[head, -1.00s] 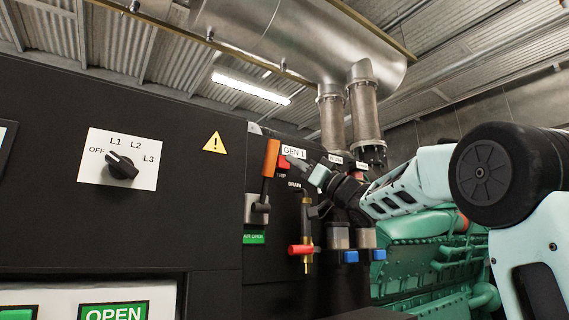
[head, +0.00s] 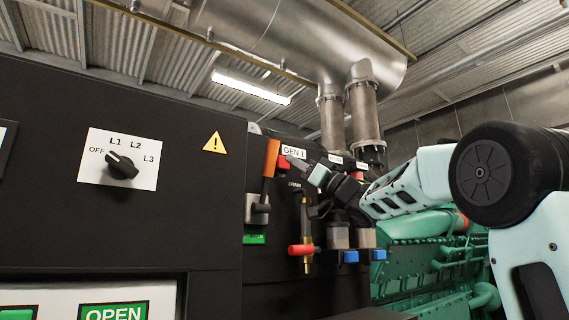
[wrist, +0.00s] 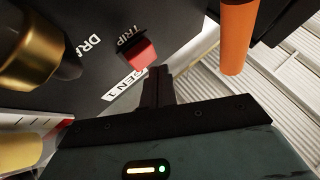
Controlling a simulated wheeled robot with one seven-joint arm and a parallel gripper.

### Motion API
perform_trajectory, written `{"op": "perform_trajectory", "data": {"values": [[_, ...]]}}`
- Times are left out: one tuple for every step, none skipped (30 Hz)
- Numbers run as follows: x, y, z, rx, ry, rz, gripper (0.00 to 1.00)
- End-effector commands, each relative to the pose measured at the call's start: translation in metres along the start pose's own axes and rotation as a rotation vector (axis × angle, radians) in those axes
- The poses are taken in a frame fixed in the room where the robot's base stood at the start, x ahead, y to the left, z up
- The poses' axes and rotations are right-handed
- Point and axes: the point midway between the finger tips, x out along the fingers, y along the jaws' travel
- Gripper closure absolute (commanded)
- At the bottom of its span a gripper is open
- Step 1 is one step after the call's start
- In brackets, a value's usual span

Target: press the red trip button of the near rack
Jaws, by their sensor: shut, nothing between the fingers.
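The red trip button (head: 284,162) sits high on the black near rack, next to the white GEN 1 label (head: 294,153). It also shows in the wrist view (wrist: 141,55) as a red block under a dark hood, beside the word TRIP. My gripper (head: 291,161) is shut and empty, with its tip at the button's right side in the head view. In the wrist view, the shut fingers (wrist: 157,72) end just beside the button's lower edge and partly cover the GEN 1 label. I cannot tell whether they touch the button.
An orange-handled lever (head: 271,158) stands just left of the button. A brass drain valve with a red handle (head: 301,249) is below. Small blue-based bowls (head: 339,238) hang to the right. A black cabinet with a selector knob (head: 122,166) fills the left. A green engine (head: 420,250) stands behind my arm.

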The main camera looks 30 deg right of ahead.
Motion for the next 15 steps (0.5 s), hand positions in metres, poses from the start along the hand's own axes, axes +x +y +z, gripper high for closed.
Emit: {"op": "perform_trajectory", "data": {"values": [[0.0,0.0,0.0,0.0,0.0,0.0,1.0],[0.0001,0.0001,0.0001,0.0,0.0,0.0,1.0],[0.0004,0.0002,0.0002,0.0,0.0,0.0,1.0],[0.0008,0.0005,0.0004,0.001,0.0,0.0,1.0],[0.0013,0.0009,0.0007,0.001,0.0,0.0,1.0],[0.0022,0.0015,0.0012,0.001,0.0,0.0,1.0],[0.0029,0.0022,0.0017,0.001,0.0,0.0,1.0],[0.0036,0.0028,0.0022,0.001,0.0,0.0,1.0],[0.0046,0.0035,0.003,0.002,0.0,0.0,1.0],[0.0053,0.0038,0.0035,0.001,0.0,0.0,1.0],[0.0058,0.004,0.0039,0.001,0.0,0.0,1.0],[0.0062,0.0041,0.0043,0.001,0.0,-0.001,1.0],[0.0063,0.0042,0.0044,0.001,0.0,0.0,1.0],[0.0062,0.0042,0.0043,0.0,0.0,0.0,1.0],[0.0061,0.0042,0.0043,0.0,0.0,0.0,1.0]]}}
